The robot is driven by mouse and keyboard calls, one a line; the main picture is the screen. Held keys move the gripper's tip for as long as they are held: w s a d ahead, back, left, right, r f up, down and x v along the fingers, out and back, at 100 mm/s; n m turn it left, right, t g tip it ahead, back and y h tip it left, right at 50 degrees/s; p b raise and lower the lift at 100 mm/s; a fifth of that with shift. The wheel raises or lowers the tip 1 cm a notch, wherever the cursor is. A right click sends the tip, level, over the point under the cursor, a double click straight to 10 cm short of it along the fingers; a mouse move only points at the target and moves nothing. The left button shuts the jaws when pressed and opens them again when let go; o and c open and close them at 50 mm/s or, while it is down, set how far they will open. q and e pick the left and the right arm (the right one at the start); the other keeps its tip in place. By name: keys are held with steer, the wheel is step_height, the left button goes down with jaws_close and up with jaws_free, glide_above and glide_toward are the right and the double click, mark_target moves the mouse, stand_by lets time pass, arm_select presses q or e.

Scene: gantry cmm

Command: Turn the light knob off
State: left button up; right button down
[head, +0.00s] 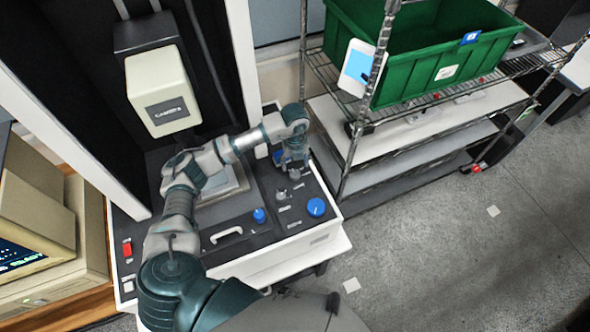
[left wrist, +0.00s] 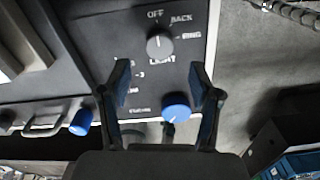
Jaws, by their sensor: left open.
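The light knob (left wrist: 158,43) is a round grey dial on the dark control panel, with the labels OFF, BACK and RING around it and LIGHT below. In the left wrist view it stands just beyond my fingertips, roughly centred between them. My right gripper is not in view.
A large blue knob (head: 316,206), a smaller blue knob (head: 259,214) and a white handle (head: 226,235) are on the same panel. A camera housing (head: 162,90) hangs above it. A wire shelf with a green bin (head: 420,60) stands close on the right. The floor at right is clear.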

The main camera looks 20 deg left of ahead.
mark_target(295, 173)
arm_select(q)
step_height(295, 173, up, 6)
steer(key=shift+f, duration=0.2)
stand_by(0.5)
